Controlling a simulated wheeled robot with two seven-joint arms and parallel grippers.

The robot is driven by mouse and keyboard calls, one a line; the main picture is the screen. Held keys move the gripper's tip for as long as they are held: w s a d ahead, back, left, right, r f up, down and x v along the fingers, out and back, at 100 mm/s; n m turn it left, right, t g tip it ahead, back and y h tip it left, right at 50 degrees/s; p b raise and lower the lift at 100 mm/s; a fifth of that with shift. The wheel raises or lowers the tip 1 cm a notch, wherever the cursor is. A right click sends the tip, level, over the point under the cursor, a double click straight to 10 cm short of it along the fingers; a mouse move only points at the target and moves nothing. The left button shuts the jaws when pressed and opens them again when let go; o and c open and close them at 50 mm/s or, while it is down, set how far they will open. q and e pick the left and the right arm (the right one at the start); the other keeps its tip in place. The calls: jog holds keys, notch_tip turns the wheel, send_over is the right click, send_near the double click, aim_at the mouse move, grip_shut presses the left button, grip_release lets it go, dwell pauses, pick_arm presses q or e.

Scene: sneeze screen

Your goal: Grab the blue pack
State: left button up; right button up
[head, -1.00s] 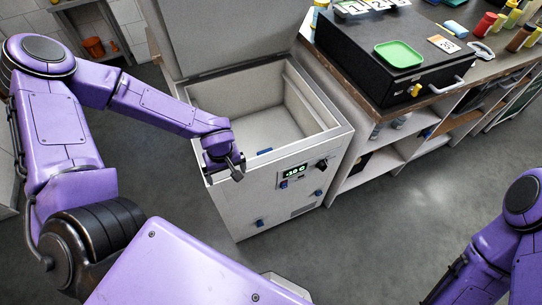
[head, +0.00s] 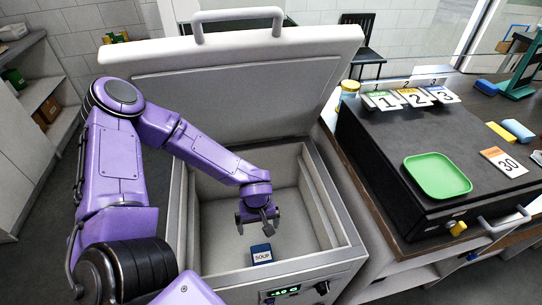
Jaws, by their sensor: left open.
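The blue pack (head: 261,254), labelled "SOUP", stands on the floor of the open chest freezer (head: 353,250), near its front wall. My left gripper (head: 258,226) is open and empty inside the freezer opening, pointing down. In the picture it is just above the pack; I cannot tell the exact height between them. The freezer lid (head: 250,85) is raised at the back. My right gripper is not in view.
The freezer walls surround the pack closely at the front. A counter on the right holds a black box (head: 420,140) with a green tray (head: 437,175) and number cards (head: 412,97). The freezer floor around the pack looks clear.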

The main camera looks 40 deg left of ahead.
pick_arm(q)
jog(key=b, duration=1.8)
send_over(263, 257)
notch_tip(263, 257, down, 19)
jog(key=shift+a+r, duration=0.1)
jog(key=shift+r, duration=0.1)
notch_tip(263, 257, down, 10)
jog(key=b, duration=0.3)
jog(key=shift+f+b, duration=0.2)
jog(key=shift+b, duration=0.1)
jog(key=c, duration=1)
notch_tip(263, 257, up, 18)
jog(key=p, duration=0.7)
jog(key=shift+c, duration=0.2)
